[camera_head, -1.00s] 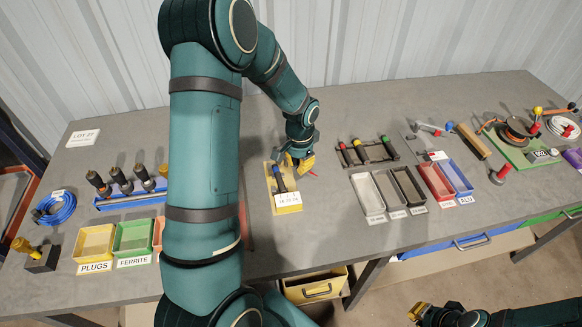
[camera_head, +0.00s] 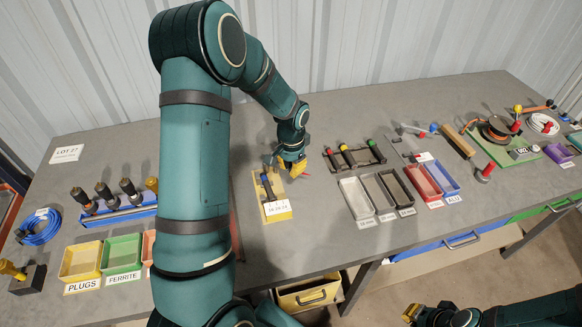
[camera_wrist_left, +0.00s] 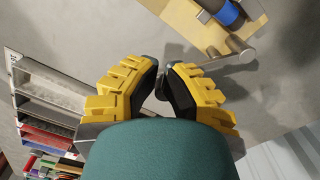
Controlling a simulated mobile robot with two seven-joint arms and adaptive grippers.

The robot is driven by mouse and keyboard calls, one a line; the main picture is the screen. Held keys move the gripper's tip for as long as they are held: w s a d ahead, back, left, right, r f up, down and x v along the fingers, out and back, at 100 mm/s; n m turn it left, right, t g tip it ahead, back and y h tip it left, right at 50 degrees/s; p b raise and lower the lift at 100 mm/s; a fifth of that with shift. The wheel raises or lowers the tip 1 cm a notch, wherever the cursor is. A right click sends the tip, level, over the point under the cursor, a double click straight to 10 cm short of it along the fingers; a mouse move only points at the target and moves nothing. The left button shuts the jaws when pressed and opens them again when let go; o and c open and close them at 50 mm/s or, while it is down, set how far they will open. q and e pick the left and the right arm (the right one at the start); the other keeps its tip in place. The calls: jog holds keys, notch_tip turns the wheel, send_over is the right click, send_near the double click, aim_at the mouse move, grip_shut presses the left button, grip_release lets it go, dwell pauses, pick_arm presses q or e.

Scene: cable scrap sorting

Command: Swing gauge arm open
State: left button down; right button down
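The gauge (camera_head: 277,211) is a yellow board with a numbered white label at its front, on the grey table in the middle of the head view. A dark bar with a blue band (camera_head: 266,187) lies on it. In the left wrist view the gauge board (camera_wrist_left: 182,14) is at the top right, with a metal rod (camera_wrist_left: 238,47) at its edge reaching toward my fingers. My left gripper (camera_head: 291,168) is low over the gauge's back right corner. Its fingertips (camera_wrist_left: 163,78) are close together, with a small dark gap; whether they grip the arm is unclear. My right gripper (camera_head: 412,312) is off the table's front.
Right of the gauge stand small bins (camera_head: 357,198) and a rack of coloured-handled tools (camera_head: 354,156). On the left are the PLUGS bin (camera_head: 82,262) and the FERRITE bin (camera_head: 122,254).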

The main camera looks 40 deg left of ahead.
pick_arm(q)
jog(key=shift+s+d, duration=0.2)
jog(key=shift+s, duration=0.15)
notch_tip(320, 180, up, 6)
jog(key=p, duration=0.4)
jog(key=shift+s, duration=0.1)
